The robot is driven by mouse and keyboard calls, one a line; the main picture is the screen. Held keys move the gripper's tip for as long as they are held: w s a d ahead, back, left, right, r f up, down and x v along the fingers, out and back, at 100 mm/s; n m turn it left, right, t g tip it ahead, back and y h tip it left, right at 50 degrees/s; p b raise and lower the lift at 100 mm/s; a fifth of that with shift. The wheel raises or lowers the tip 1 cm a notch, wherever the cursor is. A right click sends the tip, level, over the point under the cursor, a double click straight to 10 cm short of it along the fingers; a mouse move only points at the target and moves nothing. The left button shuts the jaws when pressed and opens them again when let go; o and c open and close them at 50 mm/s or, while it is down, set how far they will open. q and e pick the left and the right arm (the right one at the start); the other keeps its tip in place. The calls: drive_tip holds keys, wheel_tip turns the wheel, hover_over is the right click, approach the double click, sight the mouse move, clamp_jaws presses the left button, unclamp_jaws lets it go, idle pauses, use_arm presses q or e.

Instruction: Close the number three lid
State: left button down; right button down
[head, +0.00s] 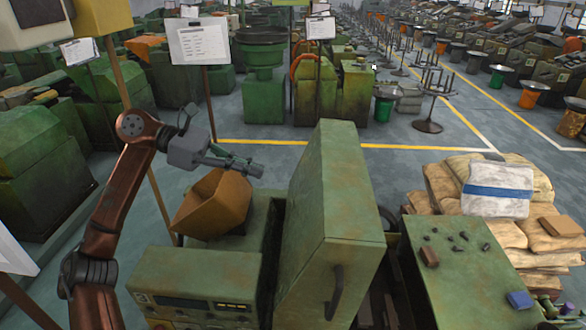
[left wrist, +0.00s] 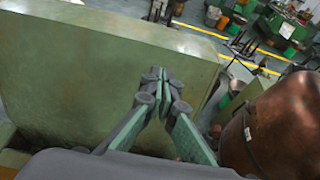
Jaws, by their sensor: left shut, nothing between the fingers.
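A large green lid (head: 330,215) stands raised and upright on the green machine (head: 195,270) in front of me. A dark handle (head: 334,292) is on its near face. My left gripper (head: 260,170) is shut and empty, in the air left of the lid's upper part and above a brown hopper (head: 214,203). In the left wrist view the shut fingertips (left wrist: 163,75) point toward a broad green panel (left wrist: 75,75), which looks like the lid's side. A gap seems to remain, but contact is hard to judge.
Right of the lid is a green table (head: 460,265) with small dark parts and a blue block (head: 519,300). Stacked sacks (head: 497,190) lie behind it. A sign on a post (head: 200,42) stands behind my left arm. Open floor (head: 400,170) lies beyond the machine.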

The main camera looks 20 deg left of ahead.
sight(322, 193)
use_arm(q)
drive_tip(key=p+x, duration=0.4)
drive_tip(key=x, duration=0.8)
drive_tip(key=shift+d+p, duration=0.35)
drive_tip(key=shift+p, duration=0.05)
drive_tip(key=shift+w+d+f, duration=0.2)
drive_tip(key=shift+d+f, duration=0.1)
drive_tip(key=shift+d, duration=0.15)
